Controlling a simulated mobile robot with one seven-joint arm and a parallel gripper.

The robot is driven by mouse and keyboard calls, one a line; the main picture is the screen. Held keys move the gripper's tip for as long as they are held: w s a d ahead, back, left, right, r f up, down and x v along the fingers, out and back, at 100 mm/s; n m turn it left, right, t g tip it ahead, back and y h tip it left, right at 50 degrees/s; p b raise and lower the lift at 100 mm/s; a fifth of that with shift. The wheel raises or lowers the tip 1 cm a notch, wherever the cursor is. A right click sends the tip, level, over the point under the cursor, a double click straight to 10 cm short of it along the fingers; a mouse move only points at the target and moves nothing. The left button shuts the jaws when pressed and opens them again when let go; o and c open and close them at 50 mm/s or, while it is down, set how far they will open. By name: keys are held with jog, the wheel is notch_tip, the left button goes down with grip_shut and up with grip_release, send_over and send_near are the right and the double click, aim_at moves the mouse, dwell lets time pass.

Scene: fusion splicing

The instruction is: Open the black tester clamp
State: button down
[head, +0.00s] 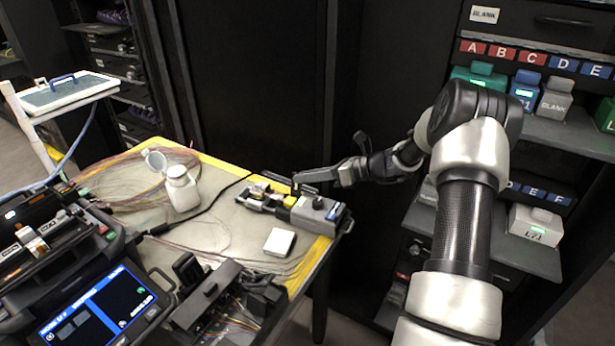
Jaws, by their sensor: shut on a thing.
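The tester (322,214) is a small grey box with a dark knob and yellow parts, on the right edge of the table. The black tester clamp (295,189) is a small dark part at the tester's upper left side, mostly hidden by my gripper. My gripper (304,177) reaches in from the right, just above the tester. Its fingers are shut on the black clamp, though the contact is small and hard to see.
The table (222,235) has yellow edges. A splicer with a blue screen (103,311) is at front left. Shelves with labelled boxes stand at right.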

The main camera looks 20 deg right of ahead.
jog(key=shift+d, duration=0.1)
jog(key=shift+s+r+n+h, duration=0.1)
jog(key=shift+r+n+h, duration=0.05)
jog(key=shift+n+h, duration=0.15)
jog(key=shift+s+a+n+t+b, duration=0.35)
jog(key=shift+n+t+b, duration=0.3)
jog(key=shift+b, duration=0.2)
jog(key=shift+s+a+r+n+t+h+b, duration=0.1)
jog(key=shift+r+n+t+h+b, duration=0.15)
jog(key=shift+n+h, duration=0.25)
jog(key=c, duration=1.7)
grip_release()
jog(key=shift+f, duration=0.1)
jog(key=shift+c, duration=0.2)
jog(key=p+v, duration=0.3)
jog(key=v, duration=1.4)
